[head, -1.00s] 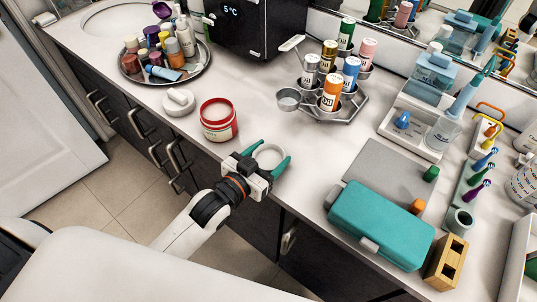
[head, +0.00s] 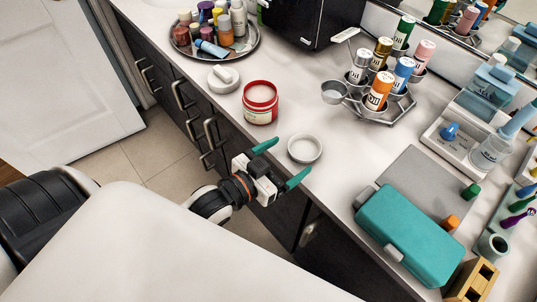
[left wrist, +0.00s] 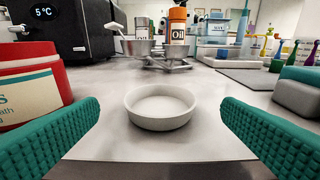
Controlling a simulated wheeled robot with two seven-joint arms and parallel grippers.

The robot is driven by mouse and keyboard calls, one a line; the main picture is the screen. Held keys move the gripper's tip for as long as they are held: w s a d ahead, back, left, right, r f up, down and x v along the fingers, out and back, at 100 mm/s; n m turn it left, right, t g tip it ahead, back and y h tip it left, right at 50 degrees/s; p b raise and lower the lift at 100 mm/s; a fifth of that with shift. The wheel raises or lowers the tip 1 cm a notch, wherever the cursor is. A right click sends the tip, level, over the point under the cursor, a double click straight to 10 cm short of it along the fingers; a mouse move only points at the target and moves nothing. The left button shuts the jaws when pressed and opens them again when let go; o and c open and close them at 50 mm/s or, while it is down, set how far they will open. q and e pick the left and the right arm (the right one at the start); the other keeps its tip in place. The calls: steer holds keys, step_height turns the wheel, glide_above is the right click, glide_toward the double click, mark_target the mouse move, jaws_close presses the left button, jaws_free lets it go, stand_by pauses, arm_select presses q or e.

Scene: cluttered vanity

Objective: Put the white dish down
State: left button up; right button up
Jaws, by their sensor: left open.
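The white dish (head: 305,149) is small, round and shallow. It sits upright on the pale countertop near its front edge, and also shows in the middle of the left wrist view (left wrist: 161,107). My left gripper (head: 282,163) is open and empty at the counter's front edge, with its teal fingers apart. The dish lies ahead of the fingertips, apart from both, with bare counter around it. My right gripper is not in view.
A red jar (head: 260,103) stands just left of the dish. A teal case (head: 411,236) and grey mat (head: 418,185) lie to the right. A metal rack (head: 377,106) of oil bottles stands behind. A round tray (head: 247,47) of bottles is at the back left.

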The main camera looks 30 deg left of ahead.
arm_select(q)
steer(key=shift+v, duration=2.75)
steer(key=s+a+f+n+g+y, duration=0.1)
steer(key=a+f+g, duration=0.1)
steer(key=f, duration=0.9)
steer(key=s+a+f+g+y, duration=0.2)
steer(key=f, duration=0.9)
steer(key=s+a+f+n+g+y, duration=0.1)
steer(key=a+f+g, duration=0.15)
steer(key=f, duration=0.95)
steer(key=s+f+g+y, duration=0.1)
steer(key=s+f+g, duration=0.6)
steer(key=s+f, duration=1.2)
steer(key=s, duration=0.3)
steer(key=shift+s+d+f+g+y, duration=0.2)
steer(key=shift+s+f+g+y, duration=0.05)
steer(key=shift+g+y, duration=0.1)
